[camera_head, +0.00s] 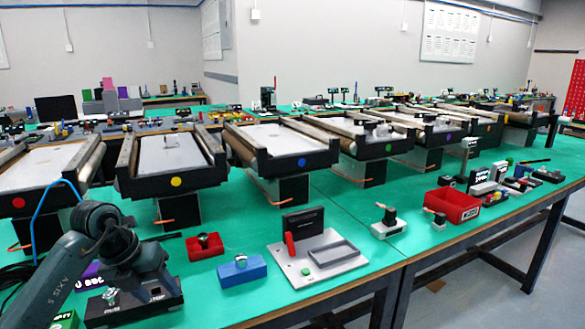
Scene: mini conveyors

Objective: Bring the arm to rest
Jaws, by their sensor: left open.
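My left arm comes in from the lower left of the head view, as dark grey links with rounded joints. Its gripper (150,289) points down at the front left, over or in front of a black block (171,297) near the table's front edge. The gripper is open; its fingers are dark against the block and hard to make out. I see nothing held in it. I cannot tell whether it touches the block. My right gripper is not in view.
Beside the gripper on the green table (225,305) stand a red block (206,253), a blue block (242,275) and a grey plate (300,272) with a black panel. Several small conveyors (286,143) fill the back. A red bin (463,207) stands at the right.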

